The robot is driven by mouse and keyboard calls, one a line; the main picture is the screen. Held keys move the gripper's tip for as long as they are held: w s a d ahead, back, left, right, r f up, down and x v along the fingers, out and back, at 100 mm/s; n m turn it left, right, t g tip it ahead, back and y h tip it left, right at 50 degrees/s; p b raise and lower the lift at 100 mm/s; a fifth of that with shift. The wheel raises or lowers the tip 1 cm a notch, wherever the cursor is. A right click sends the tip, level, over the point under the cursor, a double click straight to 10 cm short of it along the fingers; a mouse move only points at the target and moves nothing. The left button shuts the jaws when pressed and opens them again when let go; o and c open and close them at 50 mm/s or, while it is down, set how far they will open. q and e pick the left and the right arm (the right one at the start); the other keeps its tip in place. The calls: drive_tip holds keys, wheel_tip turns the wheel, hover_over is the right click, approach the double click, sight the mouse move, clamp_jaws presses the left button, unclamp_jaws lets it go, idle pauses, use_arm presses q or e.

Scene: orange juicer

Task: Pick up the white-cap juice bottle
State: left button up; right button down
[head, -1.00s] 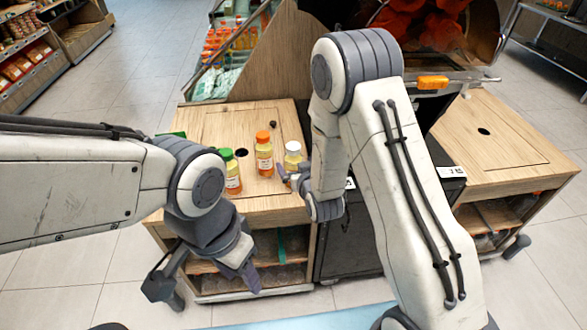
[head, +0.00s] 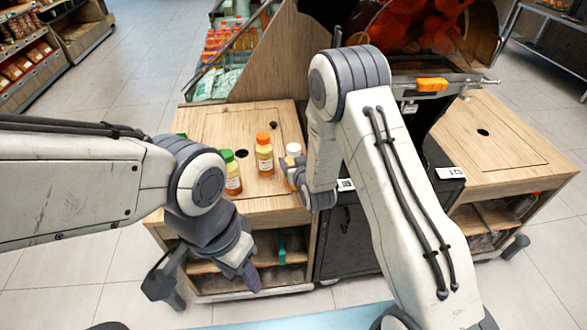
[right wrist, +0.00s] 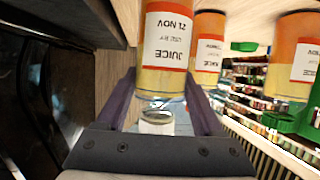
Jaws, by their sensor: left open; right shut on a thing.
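The white-cap juice bottle (head: 293,149) is at the right edge of the wooden counter top, partly hidden by my right gripper (head: 291,174). In the right wrist view, which is upside down, the bottle (right wrist: 167,45) shows its juice label and white cap between the fingers of my right gripper (right wrist: 163,105). My right gripper is shut on the bottle. It appears upright; I cannot tell if it is clear of the counter. My left gripper (head: 208,285) is open and empty, low in front of the counter.
An orange-cap bottle (head: 264,155) stands just left of the white-cap bottle, and a green-cap bottle (head: 231,173) stands further left. The wooden counter (head: 222,125) has a dark hole and bare room behind them. The black juicer cabinet (head: 350,240) is close on the right.

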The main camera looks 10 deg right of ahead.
sight(295, 152)
drive_tip(key=shift+r, duration=0.15)
drive_tip(key=shift+r, duration=0.6)
wheel_tip(295, 152, up, 3)
drive_tip(key=shift+f, duration=0.1)
drive_tip(key=s+d+r, duration=0.6)
drive_tip(key=s+d, duration=0.1)
drive_tip(key=d, duration=0.2)
drive_tip(key=shift+d+r+b, duration=0.15)
drive_tip(key=shift+r+b, duration=0.15)
drive_tip(key=shift+r, duration=0.1)
